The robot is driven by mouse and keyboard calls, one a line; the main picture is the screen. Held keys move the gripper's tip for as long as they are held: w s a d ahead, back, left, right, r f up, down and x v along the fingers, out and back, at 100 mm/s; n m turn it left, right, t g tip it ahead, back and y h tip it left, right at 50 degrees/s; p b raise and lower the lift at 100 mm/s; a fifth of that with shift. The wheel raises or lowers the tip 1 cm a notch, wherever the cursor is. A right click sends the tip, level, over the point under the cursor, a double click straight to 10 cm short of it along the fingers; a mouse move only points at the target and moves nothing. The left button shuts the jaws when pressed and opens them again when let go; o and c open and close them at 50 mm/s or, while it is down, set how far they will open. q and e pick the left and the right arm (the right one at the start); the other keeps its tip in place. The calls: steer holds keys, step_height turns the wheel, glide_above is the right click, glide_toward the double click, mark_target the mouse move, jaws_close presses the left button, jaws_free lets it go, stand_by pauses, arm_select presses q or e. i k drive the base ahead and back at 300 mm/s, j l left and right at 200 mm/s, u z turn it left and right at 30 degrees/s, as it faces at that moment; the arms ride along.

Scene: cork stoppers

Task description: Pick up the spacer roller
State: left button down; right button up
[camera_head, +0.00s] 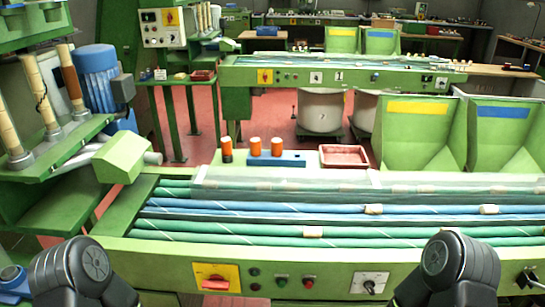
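I cannot tell for sure which thing is the spacer roller. Two more, the middle cylinder (255,146) and the right cylinder (276,147), stand at the block. Long green and blue rollers (270,211) lie across the machine top. Only dark links of my arms show at the bottom corners; neither gripper is in view.
A red tray (343,157) sits right of the block. A clear cover (290,180) lies over the back rollers. Pale corks (373,209) lie on the rollers. Green hoppers (414,130) stand at the right, a blue motor (97,80) at the left. Switches line the machine front.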

mark_target(226, 142)
steer(key=i+j+z, duration=0.15)
steer(key=j+z, duration=0.2)
steer(key=z, duration=0.15)
steer(key=j+z, duration=0.85)
steer(key=z, duration=0.15)
steer(key=i, duration=0.05)
